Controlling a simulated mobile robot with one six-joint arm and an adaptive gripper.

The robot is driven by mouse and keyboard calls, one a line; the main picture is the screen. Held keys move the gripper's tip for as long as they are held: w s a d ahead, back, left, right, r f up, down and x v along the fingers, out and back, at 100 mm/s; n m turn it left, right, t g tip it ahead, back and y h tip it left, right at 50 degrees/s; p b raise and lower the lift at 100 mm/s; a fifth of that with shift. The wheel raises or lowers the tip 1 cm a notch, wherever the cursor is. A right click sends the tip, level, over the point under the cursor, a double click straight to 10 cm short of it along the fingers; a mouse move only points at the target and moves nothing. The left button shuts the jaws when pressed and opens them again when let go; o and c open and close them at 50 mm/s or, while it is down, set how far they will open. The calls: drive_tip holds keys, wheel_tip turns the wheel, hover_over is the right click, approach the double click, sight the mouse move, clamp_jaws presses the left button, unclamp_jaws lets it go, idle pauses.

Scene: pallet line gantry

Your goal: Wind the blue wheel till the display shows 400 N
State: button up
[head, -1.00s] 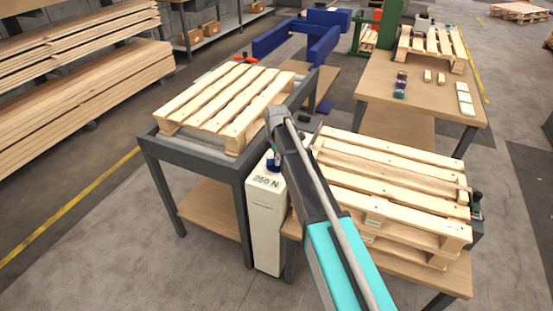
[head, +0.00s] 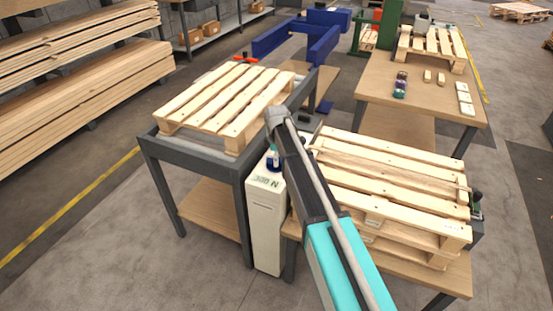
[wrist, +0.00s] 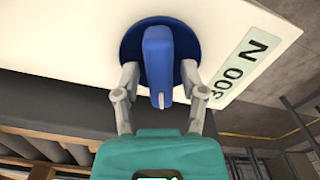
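The blue wheel (wrist: 158,60), a round disc with a raised bar across it, sits on a white column (head: 265,225). In the wrist view the bar points towards me, with a small pale mark at its near end. My gripper (wrist: 160,76) straddles the bar, one finger on each side, with small gaps showing between bar and fingers. The fingertips overlap the disc's edge; I cannot tell whether they touch it. The display (wrist: 239,69) beside the wheel reads 300 N. In the head view its text is blurred, and my arm partly hides the wheel (head: 272,158).
A pallet (head: 225,100) lies on the grey-framed table left of the column. Stacked pallets (head: 390,190) stand close on the right. Blue metal arms (head: 285,45) and a wooden workbench (head: 420,85) are farther back. Open floor lies at the front left.

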drive_tip(key=shift+n, duration=0.3)
idle(0.4)
drive_tip(key=shift+n, duration=1.7)
wheel_tip(320, 180, up, 14)
drive_tip(key=p, duration=1.5)
drive_tip(key=s+d+r+m+t, duration=0.1)
drive_tip(key=s+d+r+m, duration=0.1)
drive_tip(key=s+d+m, duration=1.5)
drive_tip(key=shift+s+d+m+p, duration=0.4)
drive_tip(key=shift+s+m, duration=0.5)
drive_tip(key=shift+m, duration=1.3)
drive_tip(key=shift+s, duration=0.1)
